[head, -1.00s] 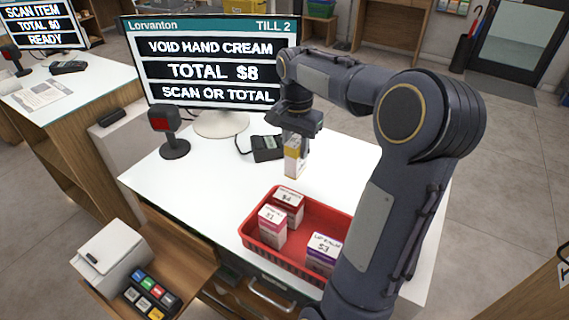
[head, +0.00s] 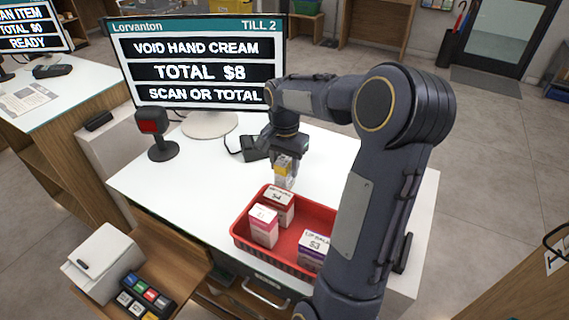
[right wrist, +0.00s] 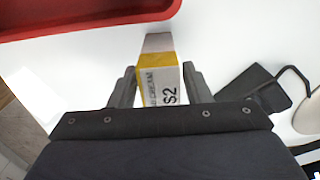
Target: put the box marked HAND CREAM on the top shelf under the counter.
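The yellow-and-white box (head: 284,171) is between the fingers of my right gripper (head: 284,158), close to the far edge of the red basket. In the right wrist view the box (right wrist: 160,82) reads $2, with small print too blurred to read surely. The white counter (head: 190,190) lies below. The shelf space under its front edge is mostly hidden; only some wood and a metal handle (head: 265,293) show. My left gripper is not in view.
The red basket (head: 240,238) holds several small boxes, including a pink one (head: 264,227) and a purple one (head: 312,248). A till screen (head: 200,70), scanner (head: 155,130) and card reader (head: 256,148) stand behind. A printer (head: 103,262) and keypad (head: 145,295) are front left.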

